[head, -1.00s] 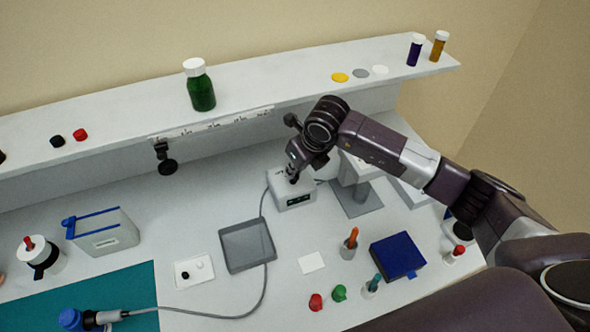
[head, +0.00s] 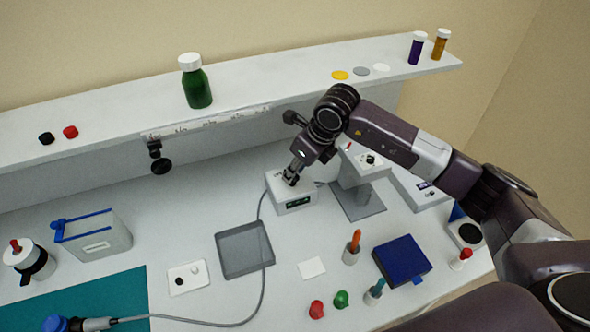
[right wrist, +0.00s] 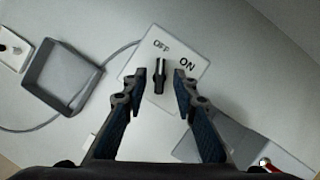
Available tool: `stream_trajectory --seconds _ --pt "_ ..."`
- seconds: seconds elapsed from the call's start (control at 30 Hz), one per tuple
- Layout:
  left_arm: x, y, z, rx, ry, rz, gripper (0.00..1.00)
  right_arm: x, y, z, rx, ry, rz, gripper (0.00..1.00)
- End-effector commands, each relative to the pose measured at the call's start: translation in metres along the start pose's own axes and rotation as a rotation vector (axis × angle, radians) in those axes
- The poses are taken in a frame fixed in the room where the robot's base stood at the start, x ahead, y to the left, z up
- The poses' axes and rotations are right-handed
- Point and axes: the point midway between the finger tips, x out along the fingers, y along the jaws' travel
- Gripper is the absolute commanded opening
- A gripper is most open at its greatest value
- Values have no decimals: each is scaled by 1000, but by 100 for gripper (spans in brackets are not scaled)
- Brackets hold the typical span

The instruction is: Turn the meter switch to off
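The meter (head: 293,203) is a small white box with a dark display on its front, standing on the bench in the head view. In the right wrist view its top (right wrist: 140,68) carries the labels OFF and ON. Its black switch knob (right wrist: 160,76) has a pale stripe, and its upper end lies just below the word OFF, with ON to the right. My right gripper (right wrist: 159,73) is open over the meter, with one finger on each side of the knob and gaps between. In the head view the right gripper (head: 290,178) partly hides the meter's top. My left gripper is not in view.
A grey tray (head: 222,253) sits left of the meter, with a cable running past it. A grey stand (head: 360,207) is close on the right. Screwdriver-like tools, coloured caps and a blue box (head: 402,258) are in front. A shelf (head: 300,92) runs behind.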

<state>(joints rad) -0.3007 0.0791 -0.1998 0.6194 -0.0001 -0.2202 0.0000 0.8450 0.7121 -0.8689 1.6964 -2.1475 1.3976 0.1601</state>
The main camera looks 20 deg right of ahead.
Motion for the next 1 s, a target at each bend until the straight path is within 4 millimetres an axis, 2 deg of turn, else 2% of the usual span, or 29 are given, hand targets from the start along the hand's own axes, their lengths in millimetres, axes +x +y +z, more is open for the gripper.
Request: stream_trajectory --seconds 0.27,0.37,0.7,0.83,1.0 --pt "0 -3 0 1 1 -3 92 -7 -1 0 1 -2 -1 26" --pt "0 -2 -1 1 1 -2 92 -22 -1 1 -1 -2 -2 26" --pt "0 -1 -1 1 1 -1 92 -92 -1 0 0 -2 -3 26" --pt "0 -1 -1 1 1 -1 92 -110 -1 0 0 -1 -2 26" --pt "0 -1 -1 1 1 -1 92 -120 0 0 0 0 -1 26"
